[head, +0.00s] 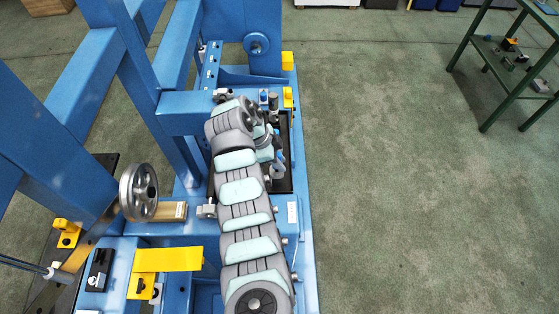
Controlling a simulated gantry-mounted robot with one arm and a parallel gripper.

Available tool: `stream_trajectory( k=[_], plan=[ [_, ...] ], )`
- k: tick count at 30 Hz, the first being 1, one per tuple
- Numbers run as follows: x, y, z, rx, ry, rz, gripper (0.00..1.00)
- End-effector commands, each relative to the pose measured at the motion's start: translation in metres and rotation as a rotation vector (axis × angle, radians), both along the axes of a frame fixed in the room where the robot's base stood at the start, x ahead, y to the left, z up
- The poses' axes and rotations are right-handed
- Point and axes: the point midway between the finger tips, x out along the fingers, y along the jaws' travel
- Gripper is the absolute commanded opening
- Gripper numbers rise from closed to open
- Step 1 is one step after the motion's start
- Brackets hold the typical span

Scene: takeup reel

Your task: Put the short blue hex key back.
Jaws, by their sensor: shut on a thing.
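My arm reaches up from the bottom middle and bends over at its far end. My gripper (278,170) hangs at the end of the wrist, small and partly covered by my own arm, over the black tray (288,184) on the blue frame. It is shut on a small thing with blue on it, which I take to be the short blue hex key. The key's outline and tip are too small to make out. I cannot tell whether it touches the tray.
Blue machine beams (190,112) rise to the left of my arm. A grey handwheel (138,192) and a yellow plate (168,260) stand at lower left. A green bench (505,75) is at upper right. The floor between is clear.

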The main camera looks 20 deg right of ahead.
Motion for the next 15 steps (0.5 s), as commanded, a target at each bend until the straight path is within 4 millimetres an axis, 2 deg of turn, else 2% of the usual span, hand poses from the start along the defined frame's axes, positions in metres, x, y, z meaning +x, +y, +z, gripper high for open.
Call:
stream_trajectory(
  k=[10,11,15],
  plan=[
    [0.0,0.0,-0.018,0.0,0.0,0.0,0.0],
    [0.0,0.0,-0.017,0.0,0.0,0.0,0.22],
    [0.0,0.0,-0.016,0.0,-0.001,0.0,0.34]
  ],
)
